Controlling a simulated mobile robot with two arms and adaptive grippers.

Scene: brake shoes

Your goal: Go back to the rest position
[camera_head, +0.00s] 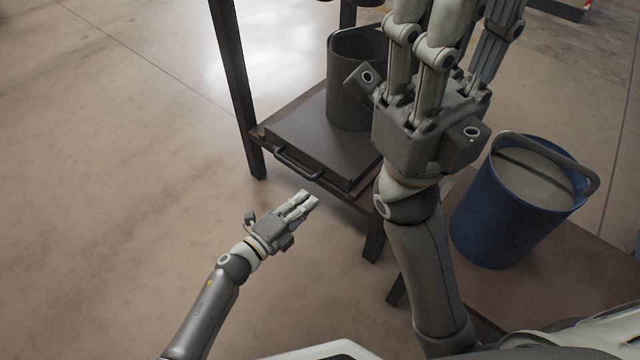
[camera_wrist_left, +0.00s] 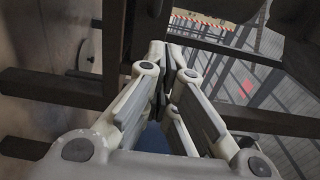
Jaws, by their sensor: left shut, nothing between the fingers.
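My left gripper (camera_head: 310,199) is on the left arm, low in the head view, in front of the dark stand. Its light fingers lie close together, shut and empty. In the left wrist view the fingers (camera_wrist_left: 160,80) come together at the middle with nothing between them. My right gripper is large and close to the camera at the upper middle of the head view. Its fingers point up and their tips are cut off by the top edge, so their opening is hidden.
A dark metal stand (camera_head: 238,90) holds a flat dark box with a handle (camera_head: 320,140) and a dark round bin (camera_head: 350,90). A blue bucket (camera_head: 490,220) stands at the right on a brown surface (camera_head: 590,270). The floor at the left is clear.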

